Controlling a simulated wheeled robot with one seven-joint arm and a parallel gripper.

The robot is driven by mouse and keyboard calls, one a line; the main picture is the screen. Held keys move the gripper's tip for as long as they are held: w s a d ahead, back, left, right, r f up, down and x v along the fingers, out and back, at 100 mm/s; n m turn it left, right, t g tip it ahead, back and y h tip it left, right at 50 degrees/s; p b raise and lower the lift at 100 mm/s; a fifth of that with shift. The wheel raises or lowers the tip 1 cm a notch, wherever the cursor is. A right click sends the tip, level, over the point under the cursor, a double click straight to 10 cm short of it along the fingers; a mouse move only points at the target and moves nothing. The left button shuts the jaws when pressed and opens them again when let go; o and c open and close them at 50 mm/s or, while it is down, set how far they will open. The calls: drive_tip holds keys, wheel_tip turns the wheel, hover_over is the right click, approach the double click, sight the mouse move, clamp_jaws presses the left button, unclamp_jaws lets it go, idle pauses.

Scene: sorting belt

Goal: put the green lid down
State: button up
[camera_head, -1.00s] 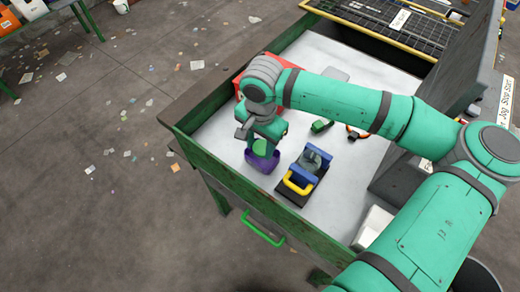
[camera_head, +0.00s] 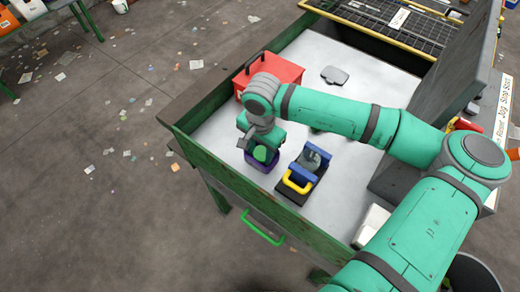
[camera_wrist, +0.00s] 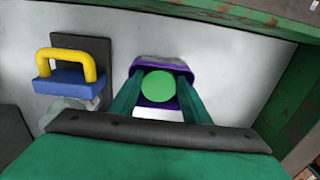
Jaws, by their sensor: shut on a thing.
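The green lid (camera_head: 261,154) is a small bright green disc at my gripper, over a purple container (camera_head: 259,166). In the wrist view the lid (camera_wrist: 158,86) sits between the two teal fingers of my gripper (camera_wrist: 158,88), which are shut on it. The purple container (camera_wrist: 163,61) shows behind and around the lid, and its rim surrounds the fingertips. I cannot tell whether the lid touches the container. My wrist hides part of the container in the head view.
A black base with blue blocks, a clear piece and a yellow handle (camera_head: 296,186) stands right of the container. A red box (camera_head: 285,72) is behind my gripper, and a grey flat piece (camera_head: 335,75) lies farther back. The green table wall (camera_head: 225,172) runs close on the left.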

sight(261, 156)
drive_tip(key=o, duration=0.7)
drive_tip(key=shift+w, duration=0.1)
wheel_tip(261, 156, up, 13)
drive_tip(key=shift+r, duration=0.1)
idle(0.6)
